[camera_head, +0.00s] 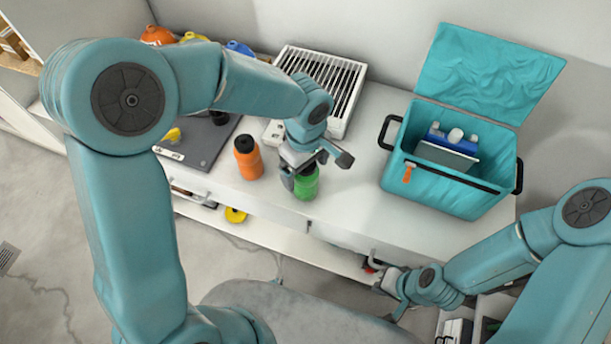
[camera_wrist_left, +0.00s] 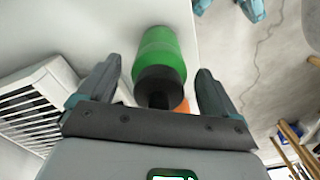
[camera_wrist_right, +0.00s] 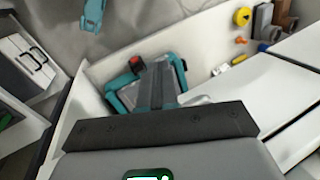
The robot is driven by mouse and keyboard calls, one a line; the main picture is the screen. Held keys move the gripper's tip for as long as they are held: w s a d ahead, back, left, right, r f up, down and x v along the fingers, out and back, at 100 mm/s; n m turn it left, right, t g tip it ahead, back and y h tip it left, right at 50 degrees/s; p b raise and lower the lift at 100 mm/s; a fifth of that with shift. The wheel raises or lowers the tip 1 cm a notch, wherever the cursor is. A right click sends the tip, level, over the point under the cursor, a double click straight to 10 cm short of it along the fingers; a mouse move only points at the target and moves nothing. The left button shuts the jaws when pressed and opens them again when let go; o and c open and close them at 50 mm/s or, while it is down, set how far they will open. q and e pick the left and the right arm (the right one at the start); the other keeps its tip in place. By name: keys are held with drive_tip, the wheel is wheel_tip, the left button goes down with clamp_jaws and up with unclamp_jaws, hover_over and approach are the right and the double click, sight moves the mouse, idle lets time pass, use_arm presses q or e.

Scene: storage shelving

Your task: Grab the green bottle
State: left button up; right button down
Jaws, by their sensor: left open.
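The green bottle (camera_head: 306,184) with a black cap stands upright on the white counter, near its front edge. My left gripper (camera_head: 315,170) is over its top, open, with one finger on each side. In the left wrist view the bottle (camera_wrist_left: 160,50) lies between the two spread fingers (camera_wrist_left: 158,70), its black cap facing the camera. I see gaps beside the cap; contact cannot be told. My right gripper (camera_head: 388,287) is low before the counter's front, its fingers together and empty in the right wrist view (camera_wrist_right: 158,72).
An orange bottle (camera_head: 248,163) stands just left of the green one. A teal cooler box (camera_head: 440,190) with an open lid stands to the right. A white slatted rack (camera_head: 345,85) is behind. A dark flat plate (camera_head: 197,143) lies left. The counter between bottle and cooler is clear.

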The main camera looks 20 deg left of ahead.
use_arm(q)
drive_tip(key=shift+c, duration=0.3)
drive_tip(key=c, duration=1.3)
drive_tip(key=shift+o, duration=0.2)
drive_tip(key=shift+w+r, duration=0.1)
drive_tip(key=shift+r, duration=0.05)
